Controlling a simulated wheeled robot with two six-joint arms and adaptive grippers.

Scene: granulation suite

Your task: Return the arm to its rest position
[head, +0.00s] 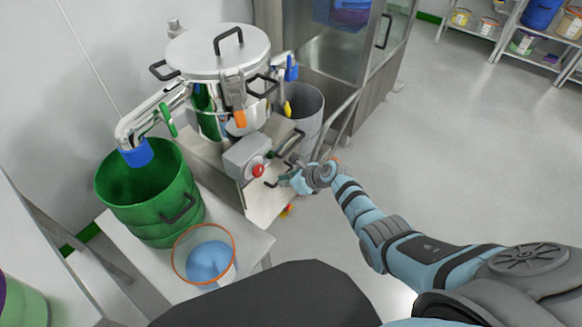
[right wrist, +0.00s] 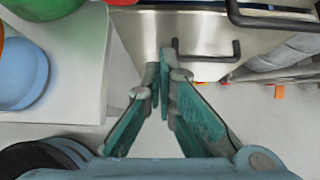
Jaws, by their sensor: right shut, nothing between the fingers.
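My right arm (head: 425,252) reaches in from the lower right of the head view. Its right gripper (head: 288,181) is beside the front panel of the steel machine, near a black handle. In the right wrist view the right gripper's teal fingers (right wrist: 160,75) come together at the tips, shut and empty. The black handle (right wrist: 207,52) on the steel panel lies just beyond and to the right of the fingertips; I cannot tell whether they touch. My left gripper is not in view.
The machine carries a lidded steel pot (head: 218,50) and a red button (head: 257,171). A green bucket (head: 150,195) and a clear container with blue contents (head: 206,256) stand on a low white bench (head: 252,246). A grey bin (head: 305,108) stands behind. Floor (head: 450,150) to the right is clear.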

